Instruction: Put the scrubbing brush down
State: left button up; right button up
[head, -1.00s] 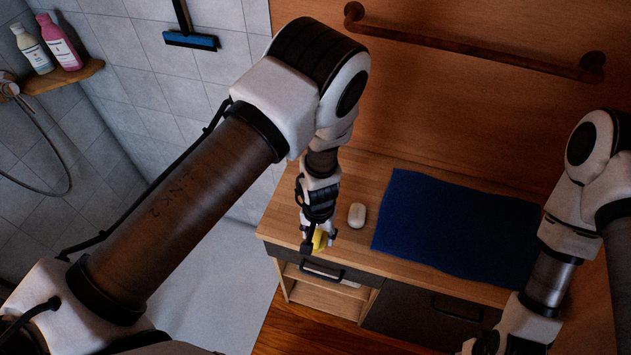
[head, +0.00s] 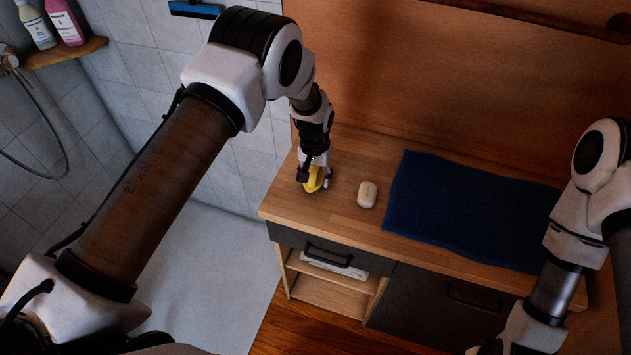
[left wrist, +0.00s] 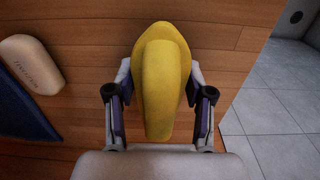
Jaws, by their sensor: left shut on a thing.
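The yellow scrubbing brush (head: 313,180) is between the fingers of my left gripper (head: 316,182), which is shut on it. In the left wrist view the brush (left wrist: 162,80) fills the middle, with a finger of the left gripper (left wrist: 160,108) on each side. The brush is over the left part of the wooden counter (head: 340,212); I cannot tell whether it touches the top. My right arm is at the right of the head view, and its gripper jaws are not clearly visible at the bottom edge.
A pale soap bar (head: 367,194) lies just right of the brush. A dark blue towel (head: 450,212) covers the counter further right. Bare wood lies around the brush.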

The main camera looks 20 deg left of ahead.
pick_arm(q)
jog(key=shift+w+f, duration=0.15)
jog(key=shift+w, duration=0.2)
jog(key=shift+f, duration=0.1)
jog(key=o, duration=1.2)
jog(key=shift+s, duration=0.15)
jog(key=shift+o, duration=0.6)
jog(key=shift+s, duration=0.1)
pick_arm(e)
jog(key=shift+w, duration=0.15)
